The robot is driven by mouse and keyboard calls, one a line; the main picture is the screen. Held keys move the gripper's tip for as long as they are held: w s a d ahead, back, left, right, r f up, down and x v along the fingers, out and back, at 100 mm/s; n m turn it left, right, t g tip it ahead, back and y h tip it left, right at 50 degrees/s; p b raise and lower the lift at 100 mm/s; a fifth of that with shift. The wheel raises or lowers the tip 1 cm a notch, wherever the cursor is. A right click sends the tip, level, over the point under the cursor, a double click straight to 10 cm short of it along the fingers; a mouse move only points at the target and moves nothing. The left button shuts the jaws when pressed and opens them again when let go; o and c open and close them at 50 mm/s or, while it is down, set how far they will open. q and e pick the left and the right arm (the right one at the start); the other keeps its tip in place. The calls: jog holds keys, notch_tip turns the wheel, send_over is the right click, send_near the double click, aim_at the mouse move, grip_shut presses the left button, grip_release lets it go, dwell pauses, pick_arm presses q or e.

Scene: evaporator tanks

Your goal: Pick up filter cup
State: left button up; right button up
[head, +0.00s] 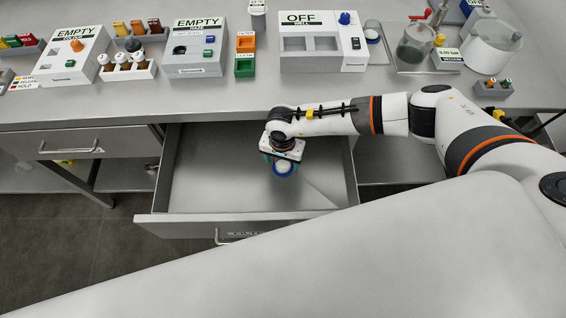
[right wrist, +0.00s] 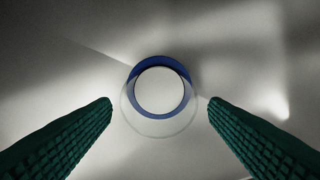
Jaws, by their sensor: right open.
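The filter cup is a clear round cup with a blue ring and a pale disc; it shows in the right wrist view (right wrist: 160,68) and in the head view (head: 284,169). It is inside the open drawer (head: 240,200). My right gripper (right wrist: 160,104) is open, with its two dark green ridged fingers on either side of the cup and a gap to each. In the head view my right gripper (head: 281,160) points down over the cup and partly hides it. My left gripper is not in view.
The drawer front (head: 160,226) and side walls surround my right gripper. The drawer floor around the cup is bare. On the counter above stand an OFF box (head: 322,50), EMPTY boxes (head: 198,55), a bottle rack (head: 127,72) and a clear vessel (head: 490,48).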

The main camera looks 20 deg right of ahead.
jog(key=shift+f, duration=0.9)
jog(key=shift+c, duration=0.6)
jog(key=c, duration=0.9)
jog(key=shift+r, duration=0.1)
jog(key=shift+c, duration=0.2)
